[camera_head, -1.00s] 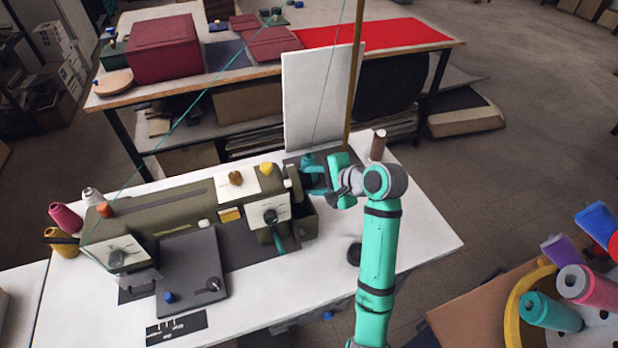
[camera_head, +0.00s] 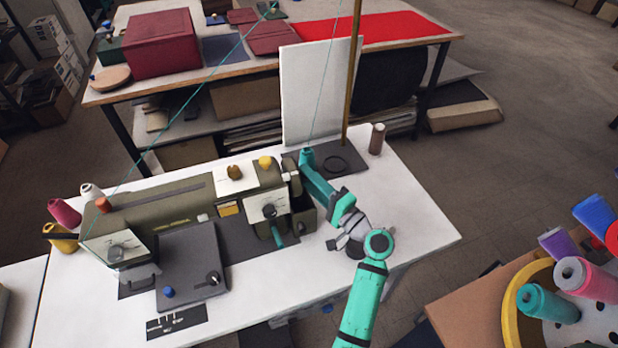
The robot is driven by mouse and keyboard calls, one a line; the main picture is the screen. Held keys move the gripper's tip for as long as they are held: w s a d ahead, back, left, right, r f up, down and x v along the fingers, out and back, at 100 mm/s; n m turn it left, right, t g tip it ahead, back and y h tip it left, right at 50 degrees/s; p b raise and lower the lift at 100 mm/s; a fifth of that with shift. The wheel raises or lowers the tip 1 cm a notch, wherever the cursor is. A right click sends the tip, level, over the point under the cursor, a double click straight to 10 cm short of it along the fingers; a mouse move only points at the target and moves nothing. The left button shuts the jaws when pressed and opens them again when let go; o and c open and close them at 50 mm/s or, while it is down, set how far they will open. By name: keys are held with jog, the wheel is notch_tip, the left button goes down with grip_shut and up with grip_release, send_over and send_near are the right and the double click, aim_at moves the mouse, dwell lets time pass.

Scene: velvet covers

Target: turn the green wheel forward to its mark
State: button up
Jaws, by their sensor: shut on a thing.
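The olive sewing machine (camera_head: 165,212) stands on the white table. My teal gripper (camera_head: 314,182) is at its right end, pointing up and left from my wrist. My gripper is shut at the place of the green wheel, and the grip itself is hard to make out. I cannot clearly tell the wheel's outline apart from the teal of my gripper, and its mark cannot be made out. A teal thread cone (camera_head: 306,155) stands just behind my gripper.
A dark stand base (camera_head: 352,156) with a brass pole (camera_head: 351,75) and a white panel (camera_head: 305,95) are behind my gripper. A brown spool (camera_head: 377,138) stands to the right. The table's right side is clear. Coloured cones fill a yellow-rimmed holder (camera_head: 513,297) at lower right.

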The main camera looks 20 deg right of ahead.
jog(key=shift+a+f+n+t, duration=0.1)
jog(key=shift+f+n+t, duration=0.15)
jog(key=shift+n+t, duration=0.05)
dwell(0.5)
jog(key=o, duration=1)
jog(key=shift+o, duration=0.2)
jog(key=v, duration=1)
jog(key=shift+s+d+f, duration=0.15)
jog(key=shift+s+d, duration=0.1)
